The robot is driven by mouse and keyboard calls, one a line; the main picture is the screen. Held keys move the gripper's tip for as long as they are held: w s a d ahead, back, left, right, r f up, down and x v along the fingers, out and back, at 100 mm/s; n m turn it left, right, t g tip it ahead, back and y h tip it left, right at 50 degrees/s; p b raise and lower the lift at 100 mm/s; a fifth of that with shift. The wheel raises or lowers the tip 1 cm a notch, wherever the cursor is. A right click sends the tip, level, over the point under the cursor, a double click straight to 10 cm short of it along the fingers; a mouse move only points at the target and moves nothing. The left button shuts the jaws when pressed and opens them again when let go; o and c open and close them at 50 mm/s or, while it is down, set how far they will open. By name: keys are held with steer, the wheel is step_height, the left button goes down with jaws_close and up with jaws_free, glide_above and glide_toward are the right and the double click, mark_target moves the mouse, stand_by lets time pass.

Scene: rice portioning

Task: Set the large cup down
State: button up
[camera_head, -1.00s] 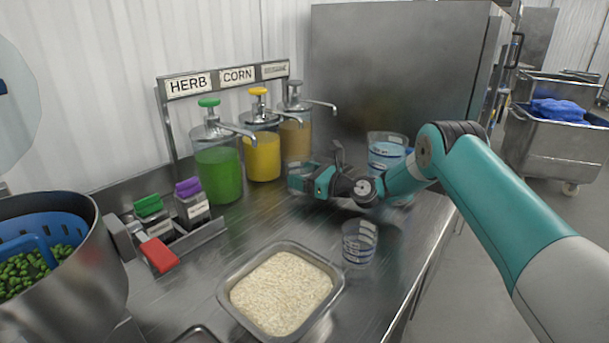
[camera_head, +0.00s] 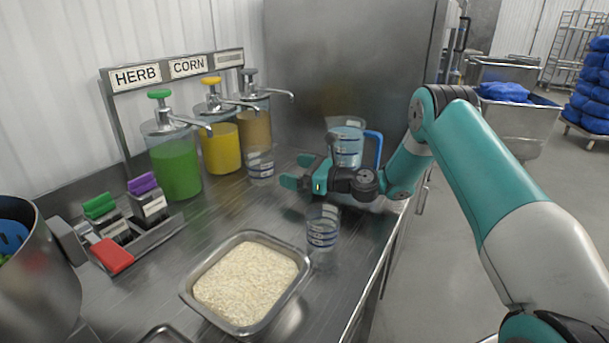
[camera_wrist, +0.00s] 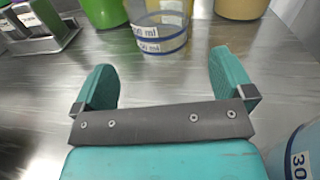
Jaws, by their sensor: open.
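A clear cup with blue bands and a white label (camera_head: 260,168) stands upright on the steel counter, in front of the yellow and brown dispensers. I take it for the large cup. It also shows in the wrist view (camera_wrist: 161,40), just beyond the fingertips. My gripper (camera_head: 296,172) is open and empty, low over the counter to the right of the cup and apart from it. In the wrist view both teal fingers (camera_wrist: 162,63) are spread, with bare counter between them.
A second clear cup (camera_head: 322,230) stands between my gripper and the rice tray (camera_head: 187,291). A jug with a blue handle (camera_head: 349,150) stands close behind my wrist. Sauce dispensers (camera_head: 176,168) line the back. Bare counter lies left of my gripper.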

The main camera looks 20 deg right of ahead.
steer(key=shift+v, duration=0.95)
steer(key=s+a+r+n+g+h, duration=0.1)
steer(key=s+a+r+n+g, duration=0.4)
steer(key=s+a+n, duration=0.35)
steer(key=s+a+r+n+g, duration=0.45)
steer(key=s+a+n, duration=0.25)
steer(key=n, duration=0.3)
steer(key=s+d+r+n+g+h, duration=0.1)
steer(key=s+n+h, duration=0.2)
steer(key=s+n, duration=0.4)
steer(key=s+d+r+n+g+h, duration=0.1)
steer(key=s+n+h, duration=0.3)
steer(key=s, duration=1.4)
steer(key=n+g, duration=0.1)
steer(key=n, duration=0.3)
steer(key=shift+s+d, duration=0.15)
steer(key=shift+d, duration=0.25)
